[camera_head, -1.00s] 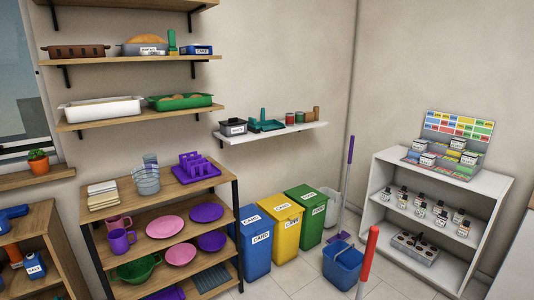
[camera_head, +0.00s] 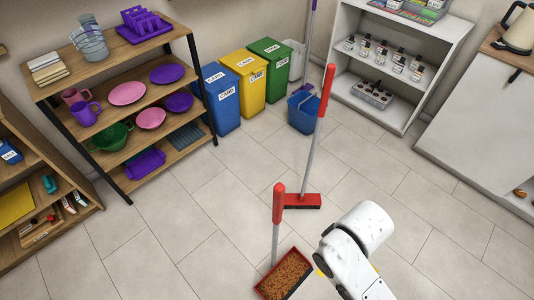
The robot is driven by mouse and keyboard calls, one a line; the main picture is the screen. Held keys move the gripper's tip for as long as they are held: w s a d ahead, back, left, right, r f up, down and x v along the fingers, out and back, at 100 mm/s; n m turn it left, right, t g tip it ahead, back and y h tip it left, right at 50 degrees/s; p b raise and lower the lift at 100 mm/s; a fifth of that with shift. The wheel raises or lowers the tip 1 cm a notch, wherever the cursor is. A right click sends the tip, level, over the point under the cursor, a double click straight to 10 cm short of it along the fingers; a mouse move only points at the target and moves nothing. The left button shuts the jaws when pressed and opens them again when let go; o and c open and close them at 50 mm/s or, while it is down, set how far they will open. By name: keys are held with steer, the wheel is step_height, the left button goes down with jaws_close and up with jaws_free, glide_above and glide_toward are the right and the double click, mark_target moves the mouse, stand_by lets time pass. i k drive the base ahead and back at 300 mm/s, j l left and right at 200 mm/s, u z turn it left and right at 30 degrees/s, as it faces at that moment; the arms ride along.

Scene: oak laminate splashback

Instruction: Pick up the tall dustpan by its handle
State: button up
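The tall dustpan has an upright grey pole with a red handle grip (camera_head: 279,203) and a red pan (camera_head: 265,289) filled with brown bits on the floor, at the lower middle of the head view. Behind it stands a broom with a long red grip (camera_head: 326,90), a grey pole and a red head (camera_head: 303,201). My white arm enters from the bottom right, to the right of the dustpan and apart from its handle. My gripper's fingers are not visible, so its opening is hidden.
Blue, yellow and green bins (camera_head: 268,65) and a blue bucket (camera_head: 303,112) stand at the back. A wooden shelf (camera_head: 113,122) with dishes is at left, a white shelf (camera_head: 385,110) at right. The tiled floor (camera_head: 180,215) left of the dustpan is clear.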

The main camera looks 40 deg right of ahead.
mark_target(285, 277)
steer(key=k+j+z, duration=0.15)
steer(key=k, duration=0.4)
steer(key=k+j+z, duration=0.15)
steer(key=k, duration=0.4)
